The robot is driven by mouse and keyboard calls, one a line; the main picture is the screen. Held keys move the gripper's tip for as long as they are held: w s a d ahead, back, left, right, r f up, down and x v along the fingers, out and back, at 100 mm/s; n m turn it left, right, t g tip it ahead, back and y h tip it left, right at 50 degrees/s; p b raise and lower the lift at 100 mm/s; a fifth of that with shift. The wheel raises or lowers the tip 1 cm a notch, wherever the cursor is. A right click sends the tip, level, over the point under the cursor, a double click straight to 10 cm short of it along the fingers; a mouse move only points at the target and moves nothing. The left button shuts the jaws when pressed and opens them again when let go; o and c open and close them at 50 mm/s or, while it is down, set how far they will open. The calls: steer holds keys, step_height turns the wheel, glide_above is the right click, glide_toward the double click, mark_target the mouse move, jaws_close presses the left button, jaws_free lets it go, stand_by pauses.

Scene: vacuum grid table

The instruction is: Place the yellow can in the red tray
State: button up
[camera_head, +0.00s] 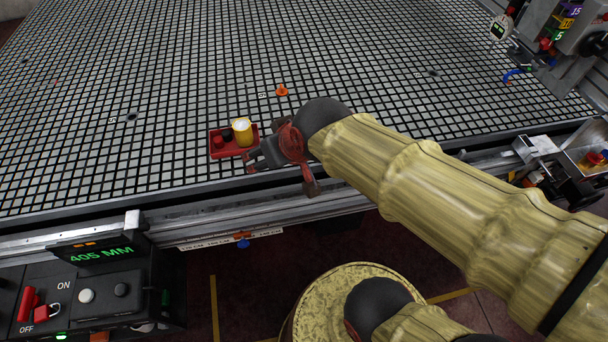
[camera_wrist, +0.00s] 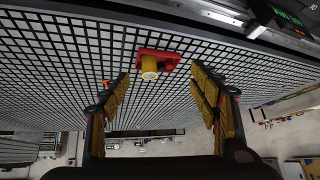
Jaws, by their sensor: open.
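The red tray (camera_head: 217,153) lies on the grid table near its front edge. The yellow can (camera_head: 243,134), with a pale top, stands upright at the tray's right part and appears to be inside it. In the wrist view the can (camera_wrist: 149,67) overlaps the tray (camera_wrist: 170,58), so its base is partly hidden. My gripper (camera_head: 260,156) is just right of and in front of the can. In the wrist view my gripper (camera_wrist: 158,76) has its fingers wide apart and empty, with the can beyond the fingertips, apart from them.
A small black item (camera_head: 228,135) and a small red item (camera_head: 219,141) sit in the tray's left part. An orange cone (camera_head: 282,91) stands behind the tray. A metal rail (camera_head: 190,221) runs along the table's front. The grid behind and left is clear.

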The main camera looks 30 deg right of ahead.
steer(key=s+d+r+g, duration=0.1)
steer(key=s+d+r, duration=0.1)
steer(key=s, duration=0.8)
steer(key=shift+d+g+h, duration=0.2)
steer(key=shift+g+h, duration=0.2)
stand_by(0.4)
